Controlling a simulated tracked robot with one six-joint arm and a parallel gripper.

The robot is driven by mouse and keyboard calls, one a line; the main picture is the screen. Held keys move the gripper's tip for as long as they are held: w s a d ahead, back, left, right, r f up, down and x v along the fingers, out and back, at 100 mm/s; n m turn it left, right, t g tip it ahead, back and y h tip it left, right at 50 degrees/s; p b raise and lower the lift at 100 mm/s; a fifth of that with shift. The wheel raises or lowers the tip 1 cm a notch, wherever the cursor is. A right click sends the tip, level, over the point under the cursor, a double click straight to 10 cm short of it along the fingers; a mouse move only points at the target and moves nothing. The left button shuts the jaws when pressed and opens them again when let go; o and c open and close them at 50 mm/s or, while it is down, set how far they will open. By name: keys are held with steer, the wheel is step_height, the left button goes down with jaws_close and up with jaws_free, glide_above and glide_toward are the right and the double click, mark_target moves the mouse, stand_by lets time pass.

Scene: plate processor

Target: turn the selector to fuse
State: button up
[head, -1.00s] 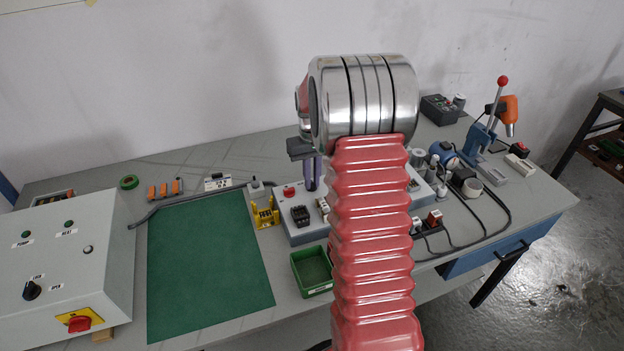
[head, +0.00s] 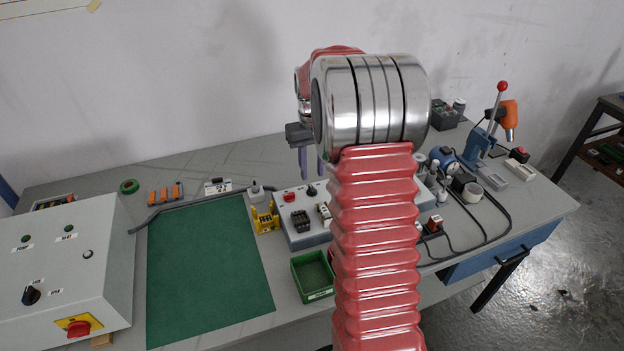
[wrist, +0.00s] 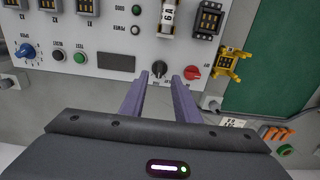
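The selector looks to be the black knob (wrist: 159,68) on the grey panel (wrist: 100,45); small labels beside it are too small to read. It also shows in the head view (head: 312,190), beside a red knob (head: 289,195). My gripper (wrist: 160,77) is open and empty. In the wrist view its two purple fingers point at the black knob, with the tips a little short of it on either side. In the head view my gripper (head: 312,170) hangs just above the knob, apparently apart from it. The knob's exact pointing direction is unclear.
The red knob (wrist: 192,72) sits close beside the right finger. A yellow holder (head: 265,217) stands left of the panel, and a green bin (head: 313,276) in front. A green mat (head: 208,262) lies clear. A grey cabinet (head: 105,250) with its own black knob stands at left.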

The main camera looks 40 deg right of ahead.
step_height(320, 180, up, 8)
stand_by(0.4)
steer(key=shift+f, duration=0.1)
stand_by(0.4)
